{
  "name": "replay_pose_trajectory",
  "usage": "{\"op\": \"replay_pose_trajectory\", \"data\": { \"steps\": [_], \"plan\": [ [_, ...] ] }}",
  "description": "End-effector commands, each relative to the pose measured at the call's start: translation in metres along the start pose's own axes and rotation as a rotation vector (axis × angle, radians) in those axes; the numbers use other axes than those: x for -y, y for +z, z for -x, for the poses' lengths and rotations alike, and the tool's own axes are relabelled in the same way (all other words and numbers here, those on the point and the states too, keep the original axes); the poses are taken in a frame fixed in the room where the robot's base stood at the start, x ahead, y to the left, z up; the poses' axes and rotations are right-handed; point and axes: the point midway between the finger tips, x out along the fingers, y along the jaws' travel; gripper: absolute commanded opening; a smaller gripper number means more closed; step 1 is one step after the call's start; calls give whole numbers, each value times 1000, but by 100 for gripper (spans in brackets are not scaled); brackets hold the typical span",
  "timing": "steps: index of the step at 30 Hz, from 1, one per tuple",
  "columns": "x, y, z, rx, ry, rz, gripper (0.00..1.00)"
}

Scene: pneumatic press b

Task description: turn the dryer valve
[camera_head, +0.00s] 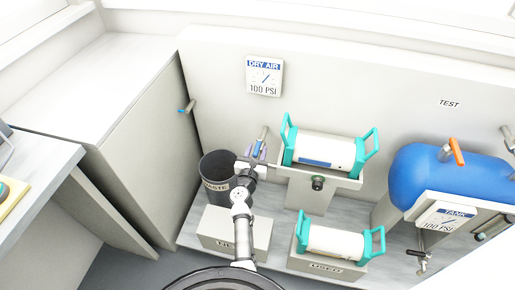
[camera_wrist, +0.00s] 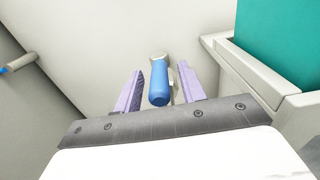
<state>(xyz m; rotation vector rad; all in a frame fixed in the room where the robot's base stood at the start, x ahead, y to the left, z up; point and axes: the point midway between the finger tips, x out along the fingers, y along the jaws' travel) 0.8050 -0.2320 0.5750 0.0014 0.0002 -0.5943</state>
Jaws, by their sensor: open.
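The dryer valve is on the back wall left of the dryer unit, and its blue handle (camera_head: 262,133) points toward me. In the wrist view the blue handle (camera_wrist: 159,88) hangs from a pale fitting on the wall. My gripper (camera_head: 257,151) is open, with its purple fingers up at the valve. In the wrist view the gripper (camera_wrist: 161,80) has one finger on each side of the handle. The white dryer unit (camera_head: 322,151) has teal end handles.
A black waste bin (camera_head: 217,168) stands below left of my gripper. The dryer's pale bracket (camera_wrist: 262,85) is close on the right. A blue tank (camera_head: 420,172) with an orange handle is far right. A used unit (camera_head: 334,241) sits below.

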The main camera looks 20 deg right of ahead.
Motion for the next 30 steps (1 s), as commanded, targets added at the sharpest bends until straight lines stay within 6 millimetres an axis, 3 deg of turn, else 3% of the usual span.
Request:
{"op": "replay_pose_trajectory", "data": {
  "steps": [6,14,24,30],
  "plan": [
    [0,0,-15,1,0,1,40],
    [0,0,-15,0,0,1,40],
    [0,0,-15,0,0,1,0],
    [0,0,-15,0,0,1,0]
  ]
}}
